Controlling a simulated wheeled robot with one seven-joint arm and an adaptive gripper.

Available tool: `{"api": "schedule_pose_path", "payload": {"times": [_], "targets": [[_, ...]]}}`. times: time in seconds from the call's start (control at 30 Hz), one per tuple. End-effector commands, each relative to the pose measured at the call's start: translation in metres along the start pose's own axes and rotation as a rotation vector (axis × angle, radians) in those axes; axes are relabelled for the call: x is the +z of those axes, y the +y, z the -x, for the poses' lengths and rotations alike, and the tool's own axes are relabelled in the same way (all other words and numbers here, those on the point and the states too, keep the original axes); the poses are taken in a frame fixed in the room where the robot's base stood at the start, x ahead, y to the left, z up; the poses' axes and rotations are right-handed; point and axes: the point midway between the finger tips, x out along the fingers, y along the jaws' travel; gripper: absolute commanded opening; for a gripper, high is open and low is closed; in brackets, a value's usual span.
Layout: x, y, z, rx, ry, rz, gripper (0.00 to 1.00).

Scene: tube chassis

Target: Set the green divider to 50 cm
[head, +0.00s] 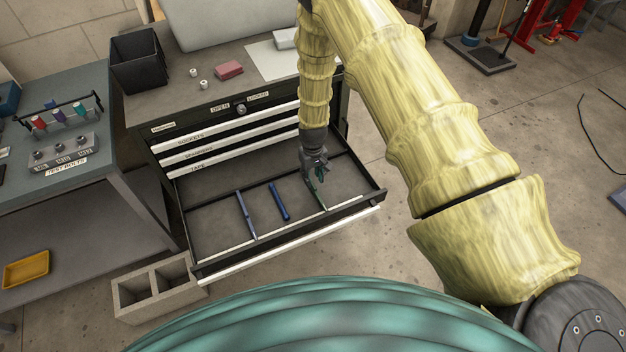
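The green divider (321,200) stands in the right part of an open drawer (215,217) of a tool cabinet. My gripper (316,176) points down into the drawer at the far end of the green divider. Its fingers are small and dark here, and I cannot tell whether they are open or shut on it. A pale strip (232,250) runs along the drawer's front edge; any scale marks are too small to read.
Closed drawers labelled sockets, spanners and tape (190,143) are above the open one. The cabinet top holds a black bin (137,62) and a red block (229,69). A workbench (88,190) stands left, and a concrete block (155,290) sits on the floor.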

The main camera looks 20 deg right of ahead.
Motion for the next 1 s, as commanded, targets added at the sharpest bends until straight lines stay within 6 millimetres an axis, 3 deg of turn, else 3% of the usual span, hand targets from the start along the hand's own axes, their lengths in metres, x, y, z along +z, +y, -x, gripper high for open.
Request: {"api": "schedule_pose_path", "payload": {"times": [0.3,0.77,0.93,1.0], "targets": [[0.000,0.000,-0.027,0.000,0.000,0.000,0.32],[0.000,0.000,-0.034,0.000,0.001,0.000,0.32],[0.000,0.000,-0.034,0.000,0.001,0.000,0.03],[0.000,0.000,-0.034,0.000,0.001,0.000,0.00]]}}
